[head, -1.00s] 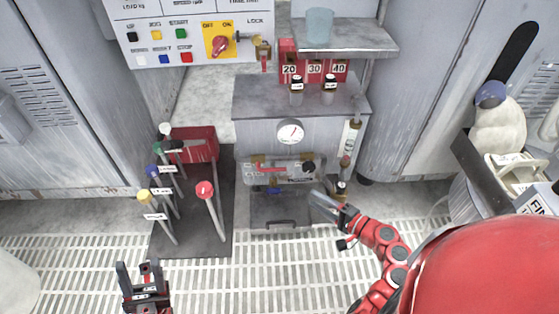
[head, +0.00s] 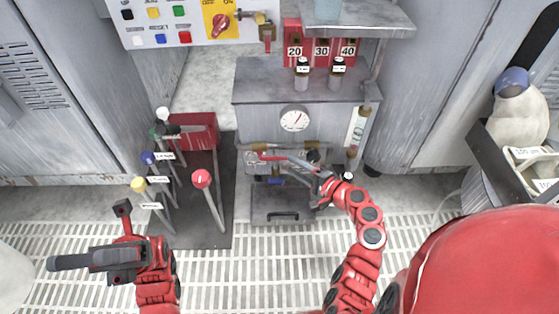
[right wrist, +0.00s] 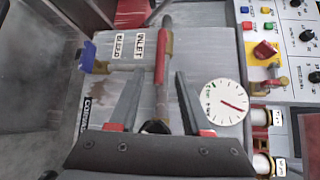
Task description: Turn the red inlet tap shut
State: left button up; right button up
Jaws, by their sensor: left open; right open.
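The red inlet tap (head: 268,157) is a red lever on the pipework low on the front of the grey cabinet (head: 262,128). In the right wrist view the red lever (right wrist: 161,58) lies roughly along the grey pipe, beside the "INLET" label (right wrist: 139,43). My right gripper (right wrist: 159,75) is open, its fingers on either side of the lever's line; whether they touch it cannot be told. In the head view my right gripper (head: 304,170) is at the pipework and partly hides it. My left gripper (head: 88,237) is open and empty over the floor grating.
A blue bleed tap (right wrist: 88,57) is beside the inlet tap. A pressure gauge (head: 294,120) is above the pipework. Several coloured-knob levers stand on a dark plate (head: 220,236) to the left. Small bottles (head: 303,75) stand on the cabinet top. The grating (head: 260,270) in front is clear.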

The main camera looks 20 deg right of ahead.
aim_at(279, 158)
jog(key=b+x, duration=0.2)
jog(key=x, duration=0.4)
pick_arm(q)
jog(key=s+a+r+m+t+y, duration=0.3)
jog(key=s+a+m+t+y, duration=0.3)
jog(key=s+m+t+y, duration=0.3)
jog(key=shift+a+t+y, duration=0.2)
jog(key=shift+t+y, duration=0.1)
jog(key=shift+y, duration=1)
pick_arm(e)
jog(key=shift+w+a, duration=0.15)
jog(key=shift+w, duration=0.1)
pick_arm(q)
jog(key=shift+s+r, duration=0.1)
pick_arm(e)
grip_shut()
